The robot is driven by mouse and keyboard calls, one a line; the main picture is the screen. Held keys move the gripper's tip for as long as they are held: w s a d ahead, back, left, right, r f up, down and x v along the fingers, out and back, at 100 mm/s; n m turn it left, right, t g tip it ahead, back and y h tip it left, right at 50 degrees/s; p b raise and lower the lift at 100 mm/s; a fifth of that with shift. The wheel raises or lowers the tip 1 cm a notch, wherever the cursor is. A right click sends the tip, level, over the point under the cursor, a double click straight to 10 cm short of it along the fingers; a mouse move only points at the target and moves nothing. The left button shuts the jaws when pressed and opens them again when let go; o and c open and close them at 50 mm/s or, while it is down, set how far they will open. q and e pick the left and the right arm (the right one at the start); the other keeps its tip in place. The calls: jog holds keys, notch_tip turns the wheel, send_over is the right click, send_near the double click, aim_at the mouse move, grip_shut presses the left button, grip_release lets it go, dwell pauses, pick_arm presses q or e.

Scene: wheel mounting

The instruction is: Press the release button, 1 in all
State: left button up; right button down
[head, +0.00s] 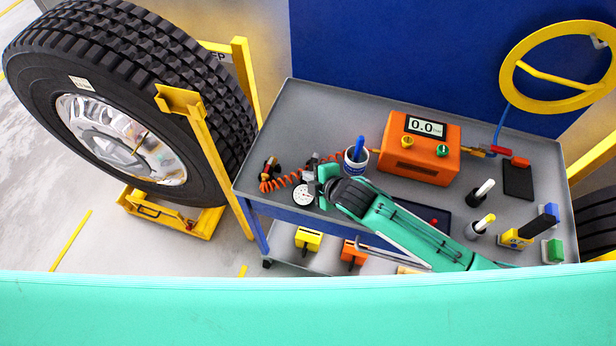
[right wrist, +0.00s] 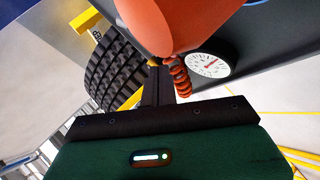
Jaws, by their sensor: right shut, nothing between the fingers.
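The orange inflator box (head: 420,148) with a 0.0 display stands on the grey cart; a yellow and a green knob show on its front. A white dial gauge (head: 303,195) with an orange coiled hose (head: 283,182) lies at the cart's front left; in the right wrist view the gauge (right wrist: 209,65) is beside the hose (right wrist: 180,76). My right gripper (head: 316,170) is shut and empty, over the gauge and hose. A large orange part (right wrist: 175,25) fills the top of the wrist view. I cannot tell which part is the release button. My left gripper is out of view.
A big tyre (head: 205,100) stands left of the cart (head: 290,110) by yellow posts. A cup with a blue pen (head: 356,158) stands close to my right gripper. Dark-handled tools (head: 482,193) and a black tablet (head: 518,180) are at right. The cart's back left is clear.

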jog(key=shift+f, duration=0.15)
dwell(0.4)
jog(key=shift+w+f, duration=0.15)
jog(key=shift+f, duration=0.1)
jog(key=shift+w+d+f, duration=0.1)
jog(key=shift+f, duration=0.25)
dwell(0.7)
jog(key=shift+r, duration=0.1)
jog(key=shift+s+r+p, duration=0.25)
jog(key=shift+r+p, duration=0.4)
jog(key=shift+p, duration=0.15)
jog(key=r+p, duration=0.1)
jog(key=s+r+p, duration=0.1)
jog(key=r+p, duration=0.2)
jog(key=p, duration=0.1)
jog(key=shift+s+a+r, duration=0.35)
